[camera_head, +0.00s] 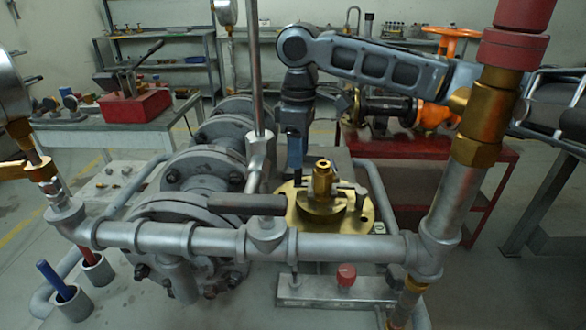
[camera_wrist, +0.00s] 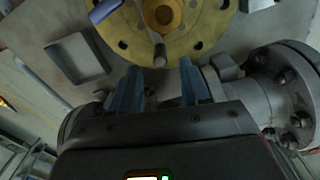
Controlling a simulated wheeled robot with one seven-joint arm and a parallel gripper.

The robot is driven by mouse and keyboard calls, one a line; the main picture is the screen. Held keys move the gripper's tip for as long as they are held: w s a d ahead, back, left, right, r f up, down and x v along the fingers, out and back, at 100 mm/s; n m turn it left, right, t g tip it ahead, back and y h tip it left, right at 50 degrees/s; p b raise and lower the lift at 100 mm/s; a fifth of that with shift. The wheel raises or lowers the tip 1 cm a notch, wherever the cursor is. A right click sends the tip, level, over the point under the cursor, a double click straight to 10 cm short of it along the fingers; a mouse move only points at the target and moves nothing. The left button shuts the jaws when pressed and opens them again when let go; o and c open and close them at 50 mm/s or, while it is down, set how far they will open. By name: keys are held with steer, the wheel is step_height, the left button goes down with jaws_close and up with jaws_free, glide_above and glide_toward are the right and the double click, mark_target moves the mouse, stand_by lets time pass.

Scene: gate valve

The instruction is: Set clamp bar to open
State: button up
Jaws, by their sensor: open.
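A brass round plate (camera_head: 300,216) with a brass hub (camera_head: 322,182) stands behind the front pipe. In the wrist view the yellow plate (camera_wrist: 203,28) shows holes along its rim, and a short grey rod (camera_wrist: 160,52) with a rounded end reaches from the hub toward my gripper. I cannot tell for sure which piece is the clamp bar. My gripper (camera_head: 296,165) is behind the plate. In the wrist view my gripper (camera_wrist: 160,72) is open, with the rod's end in front of the gap between its fingers.
A grey pipe (camera_head: 165,237) runs across the front, and a dark bar (camera_head: 248,204) lies just above it. Flanged valve bodies (camera_head: 195,170) crowd the left; a flange (camera_wrist: 290,90) shows at right in the wrist view. A thin vertical rod (camera_head: 256,75) stands left of my gripper.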

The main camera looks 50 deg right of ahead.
mark_target(298, 183)
step_height(298, 183, down, 6)
steer(key=shift+r, duration=0.15)
steer(key=shift+c, duration=0.2)
jaws_close()
stand_by(0.4)
